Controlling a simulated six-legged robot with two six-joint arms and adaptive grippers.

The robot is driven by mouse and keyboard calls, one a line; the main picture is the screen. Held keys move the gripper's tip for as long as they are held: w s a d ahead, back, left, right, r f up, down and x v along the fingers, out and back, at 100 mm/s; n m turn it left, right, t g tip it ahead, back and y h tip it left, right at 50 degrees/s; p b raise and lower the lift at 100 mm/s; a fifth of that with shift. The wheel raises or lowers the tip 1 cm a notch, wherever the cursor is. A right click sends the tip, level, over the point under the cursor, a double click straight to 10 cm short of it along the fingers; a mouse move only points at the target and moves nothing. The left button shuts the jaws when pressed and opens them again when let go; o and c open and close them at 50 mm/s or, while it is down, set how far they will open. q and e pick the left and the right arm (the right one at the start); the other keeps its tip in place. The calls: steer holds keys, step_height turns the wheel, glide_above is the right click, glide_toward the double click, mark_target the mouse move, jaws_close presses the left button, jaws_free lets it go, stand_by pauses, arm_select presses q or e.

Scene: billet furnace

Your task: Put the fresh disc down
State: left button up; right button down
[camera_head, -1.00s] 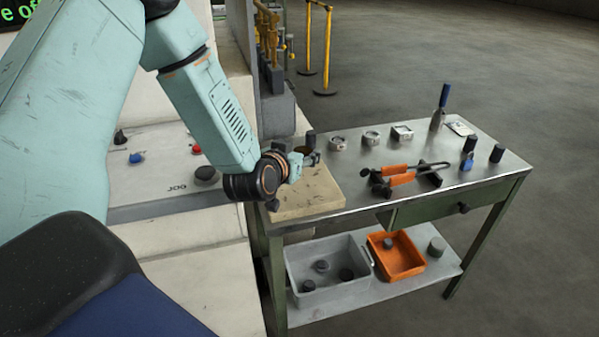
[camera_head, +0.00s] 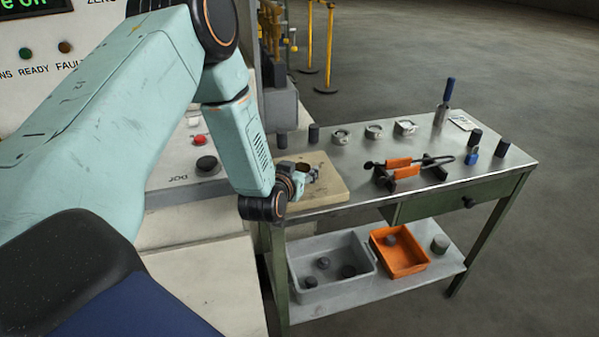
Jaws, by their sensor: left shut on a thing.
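My left gripper (camera_head: 313,174) is over the beige board (camera_head: 332,190) at the left end of the metal table. It is shut on a small dark brownish disc (camera_head: 302,168), mostly hidden by the fingers and the wrist. I cannot tell whether the disc touches the board. My right gripper is out of view.
A grey bin (camera_head: 318,290) and an orange bin (camera_head: 402,262) are on the lower shelf. A control panel (camera_head: 185,165) is at left.

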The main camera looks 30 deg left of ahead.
arm_select(q)
steer(key=shift+w+a+f, duration=0.1)
steer(key=shift+w, duration=0.1)
steer(key=o, duration=1.5)
steer(key=shift+s, duration=0.2)
steer(key=shift+o, duration=0.2)
steer(key=shift+w, duration=0.15)
steer(key=shift+p+v, duration=0.7)
steer(key=shift+v, duration=3.15)
